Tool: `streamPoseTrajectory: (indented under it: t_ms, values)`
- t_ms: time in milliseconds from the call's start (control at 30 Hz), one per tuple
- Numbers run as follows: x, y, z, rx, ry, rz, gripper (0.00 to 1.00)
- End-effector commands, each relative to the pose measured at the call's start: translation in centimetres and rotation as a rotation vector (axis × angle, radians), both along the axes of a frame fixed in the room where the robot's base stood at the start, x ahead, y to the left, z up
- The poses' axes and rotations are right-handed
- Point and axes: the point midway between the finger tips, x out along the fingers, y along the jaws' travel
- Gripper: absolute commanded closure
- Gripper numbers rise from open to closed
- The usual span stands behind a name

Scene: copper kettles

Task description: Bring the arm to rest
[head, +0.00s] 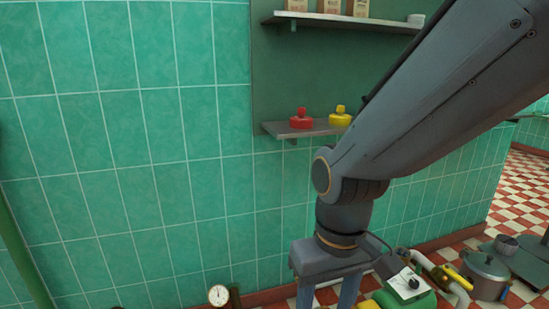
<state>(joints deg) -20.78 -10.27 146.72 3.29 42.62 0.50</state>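My arm (420,90) comes in from the upper right and bends down at a joint in the middle of the head view. My gripper (327,297) hangs at the bottom edge, pointing down. Its two blue-grey fingers stand apart, with floor showing in the gap and nothing seen between them. The fingertips are cut off by the frame's lower edge.
A lower shelf with a red object (301,118) and a yellow one (340,117) is behind the arm. An upper shelf (340,22) holds packets. A lidded pot (486,274) and green and yellow equipment (412,299) stand lower right. A gauge (218,295) is lower left.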

Motion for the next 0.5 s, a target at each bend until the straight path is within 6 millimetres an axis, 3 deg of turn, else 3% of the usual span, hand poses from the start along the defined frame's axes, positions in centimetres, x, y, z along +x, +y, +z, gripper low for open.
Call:
streamPoseTrajectory:
  t_ms: [500]
  values:
    - [-0.4,-6.8,9.3,-0.026,0.006,-0.207,0.50]
